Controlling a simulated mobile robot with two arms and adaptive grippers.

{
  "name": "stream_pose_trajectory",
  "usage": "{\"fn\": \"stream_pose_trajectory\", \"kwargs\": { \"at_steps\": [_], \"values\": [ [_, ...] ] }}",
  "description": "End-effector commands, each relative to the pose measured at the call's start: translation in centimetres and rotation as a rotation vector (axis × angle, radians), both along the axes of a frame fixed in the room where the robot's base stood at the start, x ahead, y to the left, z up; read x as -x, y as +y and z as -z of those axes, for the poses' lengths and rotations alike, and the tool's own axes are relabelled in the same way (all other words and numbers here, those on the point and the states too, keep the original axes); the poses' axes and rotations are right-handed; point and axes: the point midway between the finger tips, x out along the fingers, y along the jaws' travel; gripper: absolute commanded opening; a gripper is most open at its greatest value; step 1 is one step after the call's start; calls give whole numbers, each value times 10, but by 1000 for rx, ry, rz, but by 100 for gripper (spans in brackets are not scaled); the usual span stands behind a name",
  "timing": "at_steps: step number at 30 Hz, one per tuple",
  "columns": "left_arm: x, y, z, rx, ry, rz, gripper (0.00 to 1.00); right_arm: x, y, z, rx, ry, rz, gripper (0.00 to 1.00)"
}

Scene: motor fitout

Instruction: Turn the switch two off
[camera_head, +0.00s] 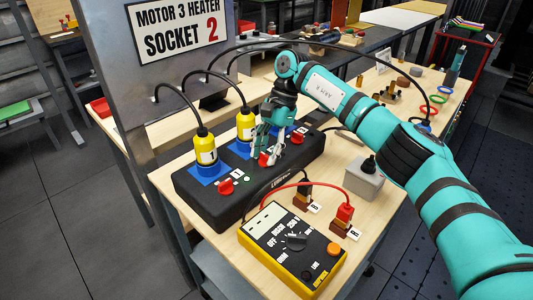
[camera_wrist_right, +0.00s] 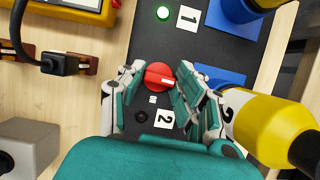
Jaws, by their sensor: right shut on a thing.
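The black socket box (camera_head: 188,187) stands on the wooden table with red rotary switches on its top. Switch two, a round red knob (camera_wrist_right: 158,76), shows in the wrist view just above the label "2" (camera_wrist_right: 164,119); in the head view it is partly hidden by my fingers. The small round lamp (camera_wrist_right: 141,116) beside that label is dark. My right gripper (camera_head: 272,143) is over the box, its fingers (camera_wrist_right: 152,85) on either side of the knob and shut on it. My left gripper is not in view.
Switch one (camera_head: 226,187) is nearer, with a lit green lamp (camera_wrist_right: 163,13) by label "1". Yellow plugs (camera_head: 205,149) with black cables stand upright in blue sockets close beside my gripper. A yellow multimeter (camera_head: 291,252) with a red lead and a grey block (camera_head: 364,181) stand in front.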

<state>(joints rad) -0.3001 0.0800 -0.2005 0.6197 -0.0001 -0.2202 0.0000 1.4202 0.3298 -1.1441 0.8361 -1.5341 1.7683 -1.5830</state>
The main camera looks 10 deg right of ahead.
Motion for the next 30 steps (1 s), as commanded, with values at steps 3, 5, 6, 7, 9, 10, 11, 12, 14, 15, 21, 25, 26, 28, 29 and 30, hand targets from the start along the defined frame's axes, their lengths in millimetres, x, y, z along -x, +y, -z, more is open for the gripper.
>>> {"fn": "stream_pose_trajectory", "kwargs": {
  "at_steps": [3, 5, 6, 7, 9, 10, 11, 12, 14, 15, 21, 25, 26, 28, 29, 30],
  "values": [
    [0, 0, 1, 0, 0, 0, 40, -1, 0, -2, -1, -5, -34, 1],
    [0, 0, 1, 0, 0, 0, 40, -1, 0, -2, -1, -5, -48, 1],
    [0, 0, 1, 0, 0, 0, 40, -2, 0, -2, -1, -5, -54, 1],
    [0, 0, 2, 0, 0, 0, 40, -2, 0, -2, -1, -6, -57, 1],
    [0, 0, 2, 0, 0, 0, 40, -2, 0, -2, -1, -5, -64, 1],
    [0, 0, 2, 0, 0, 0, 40, -2, 0, -2, -1, -6, -66, 1],
    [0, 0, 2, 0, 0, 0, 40, -2, 0, -2, -1, -6, -68, 1],
    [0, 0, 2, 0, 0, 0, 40, -2, 0, -2, -1, -6, -69, 1],
    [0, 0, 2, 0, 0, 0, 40, -2, 0, -2, -2, -6, -70, 1],
    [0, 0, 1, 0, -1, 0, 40, -2, 0, -2, -2, -6, -70, 1],
    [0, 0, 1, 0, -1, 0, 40, -2, 0, -2, 0, -7, -69, 1],
    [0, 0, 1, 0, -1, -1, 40, -1, 0, -2, 0, -6, -69, 50],
    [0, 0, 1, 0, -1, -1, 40, -1, 0, -2, -1, -5, -68, 54],
    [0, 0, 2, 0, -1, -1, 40, -1, 0, -1, 0, -4, -69, 56],
    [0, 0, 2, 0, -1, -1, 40, -1, 0, -1, 0, -4, -69, 56],
    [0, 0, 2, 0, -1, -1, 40, -1, 0, -1, 0, -3, -69, 56]
  ]
}}
